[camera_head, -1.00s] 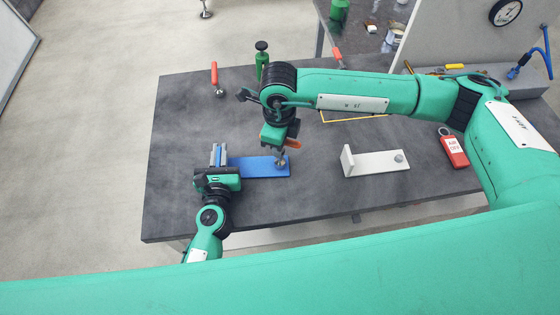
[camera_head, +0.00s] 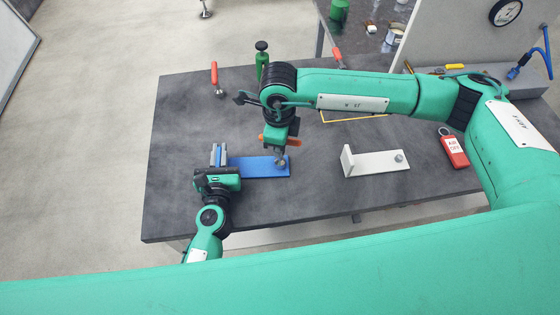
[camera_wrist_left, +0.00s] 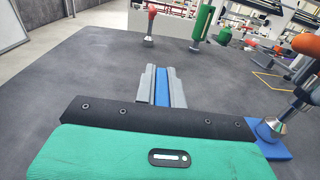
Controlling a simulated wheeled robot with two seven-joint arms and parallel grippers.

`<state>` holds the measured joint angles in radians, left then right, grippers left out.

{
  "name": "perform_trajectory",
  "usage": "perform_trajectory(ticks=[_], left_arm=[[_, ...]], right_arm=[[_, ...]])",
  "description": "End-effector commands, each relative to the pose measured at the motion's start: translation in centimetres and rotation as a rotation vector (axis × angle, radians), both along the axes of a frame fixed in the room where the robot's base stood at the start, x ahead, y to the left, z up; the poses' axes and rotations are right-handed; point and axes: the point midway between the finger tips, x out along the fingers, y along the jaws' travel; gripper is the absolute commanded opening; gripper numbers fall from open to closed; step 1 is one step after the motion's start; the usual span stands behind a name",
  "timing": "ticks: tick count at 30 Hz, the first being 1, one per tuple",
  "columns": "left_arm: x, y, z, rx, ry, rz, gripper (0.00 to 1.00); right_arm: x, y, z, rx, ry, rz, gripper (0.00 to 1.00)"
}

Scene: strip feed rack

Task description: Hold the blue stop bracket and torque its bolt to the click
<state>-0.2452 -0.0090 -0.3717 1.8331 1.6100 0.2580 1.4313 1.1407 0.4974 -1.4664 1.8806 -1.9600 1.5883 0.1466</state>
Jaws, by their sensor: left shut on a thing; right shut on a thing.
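The blue stop bracket (camera_head: 258,168) lies on the dark table, its flat plate reaching right. My left gripper (camera_head: 219,154) is shut on its left end; in the left wrist view the blue part (camera_wrist_left: 162,87) shows between the two grey fingers. My right gripper (camera_head: 279,147) points down over the plate's right end, shut on an orange-handled tool (camera_head: 294,142).
A white bracket (camera_head: 375,163) with a bolt lies to the right, near a red tag (camera_head: 453,148). A red-handled tool (camera_head: 214,77) and a green tool (camera_head: 262,60) stand at the back. The table's left part is clear.

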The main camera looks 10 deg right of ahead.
Motion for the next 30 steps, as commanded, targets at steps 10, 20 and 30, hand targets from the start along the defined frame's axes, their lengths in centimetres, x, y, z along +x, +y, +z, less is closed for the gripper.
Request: perform_trajectory(ticks=[10,20,30], left_arm=[[0.0,0.0,0.0,0.0,0.0,0.0,0.0],[0.0,0.0,0.0,0.0,0.0,0.0,0.0],[0.0,0.0,0.0,0.0,0.0,0.0,0.0]], right_arm=[[0.0,0.0,0.1,0.001,0.0,-0.001,0.0],[0.1,0.0,1.5,0.002,-0.002,-0.002,0.0],[0.0,0.0,3.1,0.002,-0.002,-0.002,0.0]])
